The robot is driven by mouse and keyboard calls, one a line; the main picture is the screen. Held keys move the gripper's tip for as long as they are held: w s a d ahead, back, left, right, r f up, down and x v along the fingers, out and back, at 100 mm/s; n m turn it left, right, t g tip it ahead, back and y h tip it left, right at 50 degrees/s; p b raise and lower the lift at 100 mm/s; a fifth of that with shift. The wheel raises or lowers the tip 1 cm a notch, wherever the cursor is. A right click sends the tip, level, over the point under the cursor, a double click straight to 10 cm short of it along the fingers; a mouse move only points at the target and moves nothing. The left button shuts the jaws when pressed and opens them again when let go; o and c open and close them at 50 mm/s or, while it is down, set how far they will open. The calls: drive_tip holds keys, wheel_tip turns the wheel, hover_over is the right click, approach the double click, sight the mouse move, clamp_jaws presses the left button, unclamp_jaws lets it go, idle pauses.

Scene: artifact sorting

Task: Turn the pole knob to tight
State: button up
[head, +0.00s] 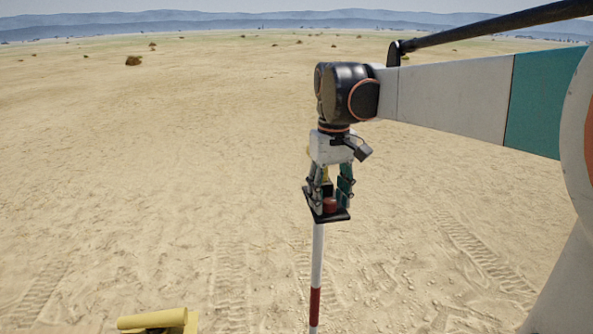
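The pole (317,262) stands upright with red and white bands and a dark flat plate (341,216) on top. A small red knob (330,205) sits on this plate. My gripper (330,199) points straight down over the plate. Its fingers are apart, one to the left and one to the right of the knob, at about the knob's height. I cannot tell whether they touch the knob. A dark and yellow part shows between the fingers above the knob. No mark for tight or loose is readable on the knob.
A yellow object (158,319) is cut off by the bottom edge at the left. Open sand with tyre tracks surrounds the pole. Several small dark rocks or shrubs (133,60) lie far off. My arm comes in from the right.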

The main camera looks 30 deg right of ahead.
sight(329, 201)
drive_tip(key=shift+s+r, duration=0.1)
drive_tip(key=shift+s, duration=0.1)
wheel_tip(329, 201, up, 12)
idle(0.5)
drive_tip(key=shift+a, duration=0.15)
